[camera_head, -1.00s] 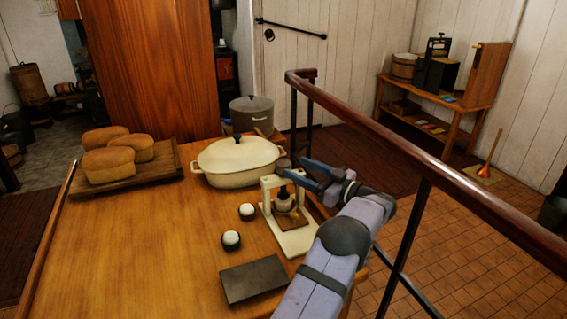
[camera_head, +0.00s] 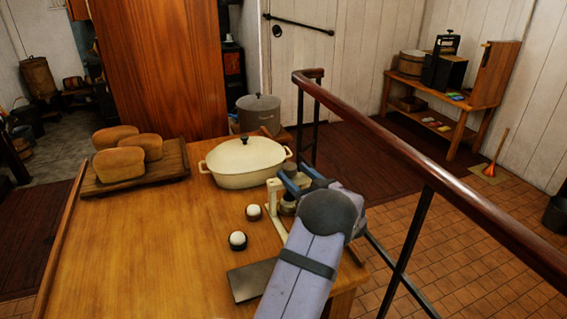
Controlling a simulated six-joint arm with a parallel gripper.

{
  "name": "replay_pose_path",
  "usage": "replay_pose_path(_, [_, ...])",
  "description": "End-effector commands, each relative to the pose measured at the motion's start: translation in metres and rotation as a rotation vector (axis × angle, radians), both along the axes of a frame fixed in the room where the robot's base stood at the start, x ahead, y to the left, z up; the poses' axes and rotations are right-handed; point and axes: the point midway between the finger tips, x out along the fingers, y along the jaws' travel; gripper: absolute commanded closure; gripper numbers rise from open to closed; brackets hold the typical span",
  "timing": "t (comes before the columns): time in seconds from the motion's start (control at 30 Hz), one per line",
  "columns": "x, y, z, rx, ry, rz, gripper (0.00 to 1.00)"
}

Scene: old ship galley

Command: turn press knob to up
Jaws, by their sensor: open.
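The small cream press (camera_head: 274,207) stands at the right side of the wooden table. My arm now covers most of it, and only its left upright and part of its middle show. I cannot make out its knob or which way that points. My gripper (camera_head: 297,179) is at the top of the press, its blue fingers open. I cannot tell whether they touch the knob or are around it.
Two dark cups with white eggs or balls (camera_head: 237,240) stand left of the press. A dark plate (camera_head: 250,279) lies in front. A cream lidded pot (camera_head: 243,162) is behind, and loaves on a board (camera_head: 180,160) are at left. A railing (camera_head: 420,171) runs along the right.

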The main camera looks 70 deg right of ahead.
Motion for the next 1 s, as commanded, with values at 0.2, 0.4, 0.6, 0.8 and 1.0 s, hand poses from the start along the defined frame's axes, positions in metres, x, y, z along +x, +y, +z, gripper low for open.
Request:
replay_pose_path(0.2, [0.022, -0.014, 0.002, 0.000, 0.000, 0.003, 0.45])
replay_pose_path(0.4, [0.042, -0.028, 0.002, -0.001, 0.000, 0.003, 0.45])
replay_pose_path(0.6, [0.053, -0.037, 0.001, -0.001, -0.001, 0.001, 0.45])
replay_pose_path(0.8, [0.056, -0.038, 0.000, 0.000, -0.001, 0.001, 0.45])
replay_pose_path(1.0, [0.055, -0.038, 0.001, -0.001, -0.001, 0.001, 0.59])
